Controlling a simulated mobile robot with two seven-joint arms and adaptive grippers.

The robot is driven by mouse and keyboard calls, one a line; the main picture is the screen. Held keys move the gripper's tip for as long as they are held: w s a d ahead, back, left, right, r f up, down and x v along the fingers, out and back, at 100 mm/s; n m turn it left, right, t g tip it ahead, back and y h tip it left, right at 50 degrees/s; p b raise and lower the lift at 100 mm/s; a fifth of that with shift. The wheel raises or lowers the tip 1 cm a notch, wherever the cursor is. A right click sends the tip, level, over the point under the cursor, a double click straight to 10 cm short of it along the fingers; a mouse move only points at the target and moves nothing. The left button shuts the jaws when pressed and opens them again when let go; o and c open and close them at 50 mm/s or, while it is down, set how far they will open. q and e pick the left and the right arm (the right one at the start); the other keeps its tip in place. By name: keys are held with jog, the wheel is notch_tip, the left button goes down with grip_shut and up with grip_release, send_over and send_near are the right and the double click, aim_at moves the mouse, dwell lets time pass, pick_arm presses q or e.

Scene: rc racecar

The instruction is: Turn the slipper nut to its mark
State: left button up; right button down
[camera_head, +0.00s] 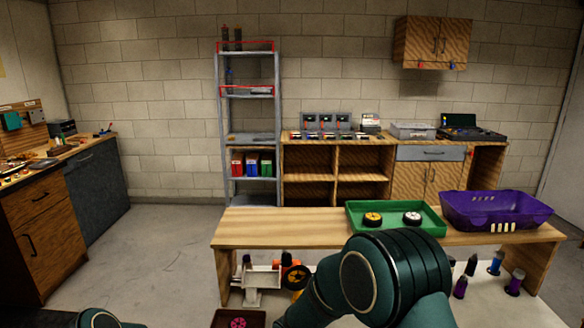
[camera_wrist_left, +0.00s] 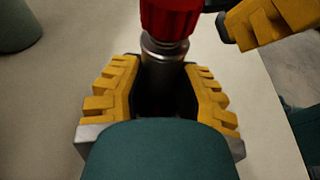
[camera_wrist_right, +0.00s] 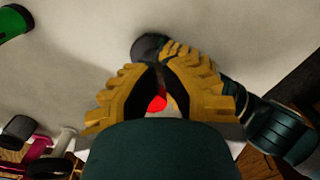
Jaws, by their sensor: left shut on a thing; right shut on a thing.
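In the left wrist view my left gripper (camera_wrist_left: 150,75) is shut around the grey metal part of a red-topped tool (camera_wrist_left: 168,15). A yellow finger of my right gripper (camera_wrist_left: 262,22) is close beside the red part. In the right wrist view my right gripper (camera_wrist_right: 160,72) is shut with the red part (camera_wrist_right: 157,103) between its fingers. The left gripper's yellow finger (camera_wrist_right: 192,60) and a dark round end show just beyond. In the head view the RC car (camera_head: 263,277) is on the near table, partly behind my right arm. The slipper nut and its mark cannot be made out.
A green tray (camera_head: 440,229) with two wheels and a purple basket (camera_head: 495,208) stand on the wooden bench (camera_head: 285,226). Several small bottles (camera_head: 460,288) stand at the right of the near table. A dark tray (camera_head: 222,318) holds a magenta wheel.

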jog(key=shift+a, duration=0.1)
jog(key=shift+s, duration=0.3)
notch_tip(320, 180, up, 6)
dwell(0.4)
jog(key=shift+w+d+f, duration=0.3)
jog(key=shift+d+f, duration=0.1)
jog(key=shift+f, duration=0.6)
jog(key=shift+w+d+f, duration=0.25)
jog(key=shift+d+f, duration=0.1)
jog(key=shift+f, duration=0.65)
jog(key=shift+w+d+f, duration=0.3)
jog(key=shift+d+f, duration=0.1)
jog(key=shift+f, duration=0.6)
jog(key=shift+w+a, duration=0.1)
jog(key=shift+a, duration=0.05)
